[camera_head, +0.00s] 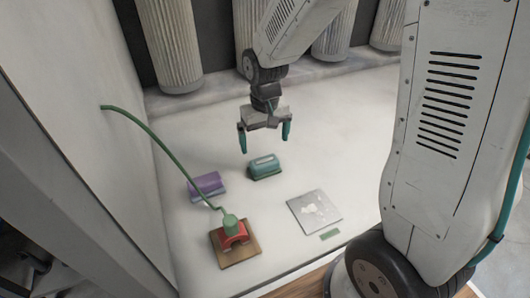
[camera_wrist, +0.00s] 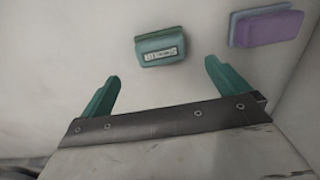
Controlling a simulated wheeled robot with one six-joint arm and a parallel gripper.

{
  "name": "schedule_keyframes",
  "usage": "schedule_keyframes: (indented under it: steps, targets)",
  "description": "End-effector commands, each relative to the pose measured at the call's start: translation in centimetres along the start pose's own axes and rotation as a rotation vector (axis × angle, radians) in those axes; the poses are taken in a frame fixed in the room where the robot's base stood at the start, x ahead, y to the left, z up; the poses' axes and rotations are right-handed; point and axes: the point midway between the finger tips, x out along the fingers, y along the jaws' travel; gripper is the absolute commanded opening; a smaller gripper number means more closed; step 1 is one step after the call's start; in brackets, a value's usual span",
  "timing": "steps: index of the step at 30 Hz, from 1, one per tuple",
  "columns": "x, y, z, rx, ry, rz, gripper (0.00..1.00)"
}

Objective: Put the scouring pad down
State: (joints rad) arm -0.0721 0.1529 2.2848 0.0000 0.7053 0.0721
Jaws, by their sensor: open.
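A teal block with a pale label (camera_head: 264,167), which looks like a scouring pad, rests on the white surface. In the wrist view the teal block (camera_wrist: 160,47) lies beyond the fingertips, apart from them. A purple block on a blue-grey base (camera_head: 206,185) lies to its left; it also shows in the wrist view (camera_wrist: 265,26). I cannot tell for sure which of the two is the scouring pad. My gripper (camera_head: 265,142) has green fingers spread apart, with nothing between them. It is above the surface, behind the teal block in the head view.
A red tool with a green hose (camera_head: 235,236) sits on a brown board (camera_head: 238,255) at the front left. A pale square plate with white smears (camera_head: 314,212) and a small green strip (camera_head: 330,235) lie at the front right. Ribbed columns (camera_head: 170,45) stand along the back.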

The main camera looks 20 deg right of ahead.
Motion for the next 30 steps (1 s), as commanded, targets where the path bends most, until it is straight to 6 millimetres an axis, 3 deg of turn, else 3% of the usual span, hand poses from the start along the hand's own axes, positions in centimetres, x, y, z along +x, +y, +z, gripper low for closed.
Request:
schedule_keyframes:
  steps: [3,9,14,21,30]
  targets:
    - [-1.4,0.0,0.0,0.0,0.002,0.0,1.0]
    - [-2.3,0.0,0.1,0.0,0.002,0.0,1.0]
    - [-4.7,0.4,1.7,0.001,0.017,-0.001,1.0]
    - [-10.9,1.6,8.1,0.001,0.055,-0.001,1.0]
    - [-15.6,2.7,17.3,0.002,0.097,0.001,1.0]
